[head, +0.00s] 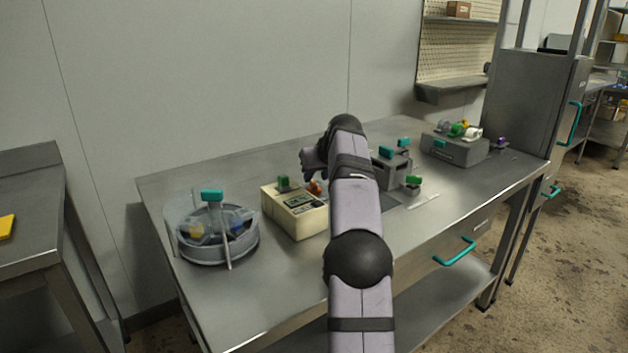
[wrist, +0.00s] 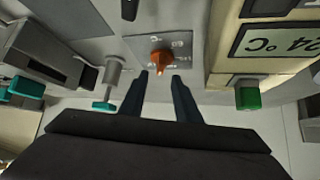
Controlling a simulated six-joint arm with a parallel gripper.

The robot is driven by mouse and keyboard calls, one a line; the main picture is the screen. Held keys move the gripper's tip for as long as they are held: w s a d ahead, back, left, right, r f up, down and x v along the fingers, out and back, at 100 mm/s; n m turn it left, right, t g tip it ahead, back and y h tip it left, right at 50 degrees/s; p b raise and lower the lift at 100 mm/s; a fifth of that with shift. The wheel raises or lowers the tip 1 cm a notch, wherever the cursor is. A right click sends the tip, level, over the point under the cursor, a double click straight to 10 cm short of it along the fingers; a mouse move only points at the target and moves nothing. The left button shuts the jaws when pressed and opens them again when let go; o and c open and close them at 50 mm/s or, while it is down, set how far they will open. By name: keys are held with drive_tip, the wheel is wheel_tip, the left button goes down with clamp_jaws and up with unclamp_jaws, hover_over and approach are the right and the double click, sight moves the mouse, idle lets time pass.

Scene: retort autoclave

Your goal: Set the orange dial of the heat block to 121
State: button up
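The orange dial (wrist: 162,60) sits on a grey plate (wrist: 142,44) with pale markings, near the top middle of the wrist view. Its narrow end seems to point toward my gripper; the markings are too blurred to read. My gripper (wrist: 161,77) is open and empty, its two dark fingers apart. The dial shows just beyond the fingertips, between them in the picture; I see no contact. The cream unit's display (wrist: 279,42) shows what looks like 24 °C.
A green knob (wrist: 248,96) is right of my fingers and a teal-handled post (wrist: 113,75) is left of them. A round drum with clear lids (head: 215,247) stands left on the bench. Grey units (head: 455,150) stand to the right. The bench's front left is clear.

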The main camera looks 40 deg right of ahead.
sight(312, 181)
drive_tip(key=shift+p+x, duration=0.35)
drive_tip(key=shift+x, duration=1.85)
clamp_jaws()
